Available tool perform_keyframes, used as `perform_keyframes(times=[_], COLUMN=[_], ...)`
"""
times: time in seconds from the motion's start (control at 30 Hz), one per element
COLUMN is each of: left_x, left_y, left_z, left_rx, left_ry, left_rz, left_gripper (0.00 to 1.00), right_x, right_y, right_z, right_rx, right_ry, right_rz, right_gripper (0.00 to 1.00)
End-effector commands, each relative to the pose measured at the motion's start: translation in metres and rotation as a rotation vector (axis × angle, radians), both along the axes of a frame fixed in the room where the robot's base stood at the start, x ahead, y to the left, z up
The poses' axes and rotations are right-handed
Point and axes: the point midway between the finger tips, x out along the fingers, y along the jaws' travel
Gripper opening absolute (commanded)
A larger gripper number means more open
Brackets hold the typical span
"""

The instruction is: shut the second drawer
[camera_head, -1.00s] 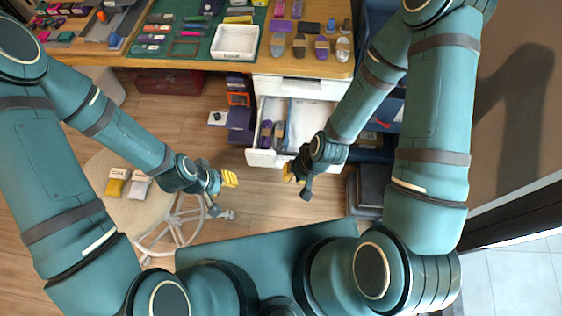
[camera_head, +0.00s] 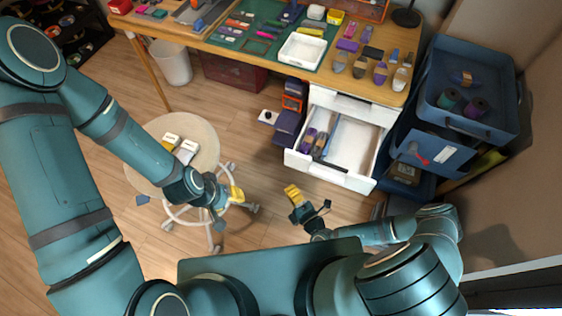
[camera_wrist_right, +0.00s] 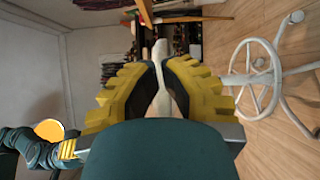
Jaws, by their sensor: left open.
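The white drawer unit (camera_head: 352,107) stands under the desk. Its top drawer front is closed, and the drawer below (camera_head: 328,172) is pulled well out. The open drawer holds purple and tan items at its left and a mostly bare area at its right. My right gripper (camera_head: 292,192) is in front of the drawer's left front corner, apart from it. In the right wrist view its yellow fingers (camera_wrist_right: 160,80) have a narrow gap with nothing held between them. My left gripper (camera_head: 237,194) is open and empty, further left beside the stool.
A round stool (camera_head: 145,150) with two small packets stands at the left. Purple and orange boxes (camera_head: 288,121) sit left of the drawer. A blue bin stack (camera_head: 455,100) stands close to its right. The desk (camera_head: 250,48) carries a white tray and many small items. Floor before the drawer is clear.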

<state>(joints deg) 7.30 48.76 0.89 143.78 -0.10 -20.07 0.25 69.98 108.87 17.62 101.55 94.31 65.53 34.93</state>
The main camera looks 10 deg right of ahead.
Motion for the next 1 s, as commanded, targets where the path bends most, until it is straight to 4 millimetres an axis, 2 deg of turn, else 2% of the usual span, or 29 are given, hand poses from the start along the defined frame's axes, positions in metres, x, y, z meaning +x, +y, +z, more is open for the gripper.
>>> perform_keyframes(times=[0.03, 0.13, 0.37, 0.8, 1.0], left_x=[0.0, 0.0, 0.0, 0.003, 0.004], left_y=[0.0, 0.0, 0.0, 0.0, 0.0], left_z=[0.001, 0.002, -0.002, -0.015, -0.021], left_rx=[0.0, 0.0, 0.0, 0.001, 0.001], left_ry=[0.001, 0.001, 0.0, -0.006, -0.009], left_rz=[0.0, 0.0, 0.0, 0.001, 0.001], left_gripper=[0.4, 0.4, 0.4, 0.4, 0.4], right_x=[0.002, 0.005, 0.024, 0.106, 0.127], right_y=[-0.01, -0.022, -0.021, 0.0, -0.017], right_z=[-0.007, -0.014, -0.016, -0.017, -0.016], right_rx=[0.035, 0.074, 0.081, 0.079, 0.077], right_ry=[0.025, 0.052, 0.055, 0.055, 0.055], right_rz=[-0.081, -0.168, -0.186, -0.182, -0.182], right_gripper=[0.0, 0.0, 0.0, 0.0, 0.0])
